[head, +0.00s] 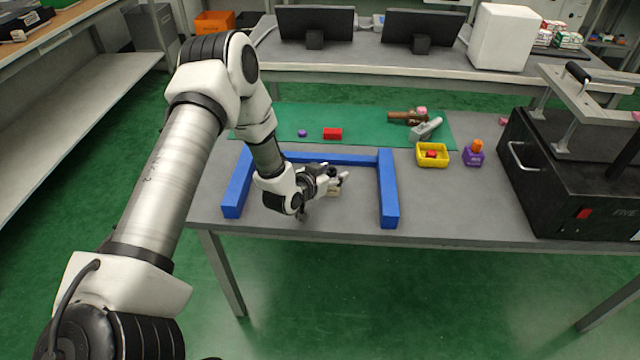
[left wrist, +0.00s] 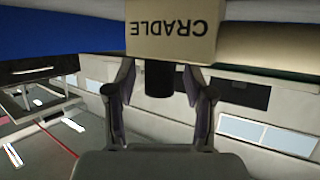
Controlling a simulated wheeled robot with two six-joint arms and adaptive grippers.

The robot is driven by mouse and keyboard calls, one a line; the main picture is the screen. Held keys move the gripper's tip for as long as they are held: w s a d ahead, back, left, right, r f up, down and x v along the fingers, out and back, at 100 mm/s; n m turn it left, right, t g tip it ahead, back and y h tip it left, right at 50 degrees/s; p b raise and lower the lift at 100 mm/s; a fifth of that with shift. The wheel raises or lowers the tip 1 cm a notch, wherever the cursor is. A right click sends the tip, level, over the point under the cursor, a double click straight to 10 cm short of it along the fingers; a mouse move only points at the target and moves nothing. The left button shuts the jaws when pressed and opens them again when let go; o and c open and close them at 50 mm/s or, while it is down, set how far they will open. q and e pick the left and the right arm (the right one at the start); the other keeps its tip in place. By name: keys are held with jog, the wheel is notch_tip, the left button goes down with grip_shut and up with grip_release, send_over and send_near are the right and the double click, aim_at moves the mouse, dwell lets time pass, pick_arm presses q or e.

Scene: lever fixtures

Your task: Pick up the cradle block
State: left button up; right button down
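The cradle block (head: 333,193) is a small beige block on the grey table, inside the blue U-shaped frame (head: 389,190). My left gripper (head: 342,178) is over it and partly hides it in the head view. In the left wrist view, the cradle block (left wrist: 178,35) shows its upside-down "CRADLE" label just past the fingertips. The left gripper's fingers (left wrist: 160,75) are spread apart, with a dark stub between them and a gap on each side. Whether the fingertips touch the block is unclear. My right gripper is not in view.
A green mat (head: 290,118) holds a red block (head: 332,133) and a purple piece (head: 302,133). A yellow tray (head: 432,155) and a purple holder (head: 473,154) stand right of the frame. A black box (head: 570,180) fills the table's right end. The front edge is close.

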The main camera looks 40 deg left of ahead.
pick_arm(q)
grip_shut()
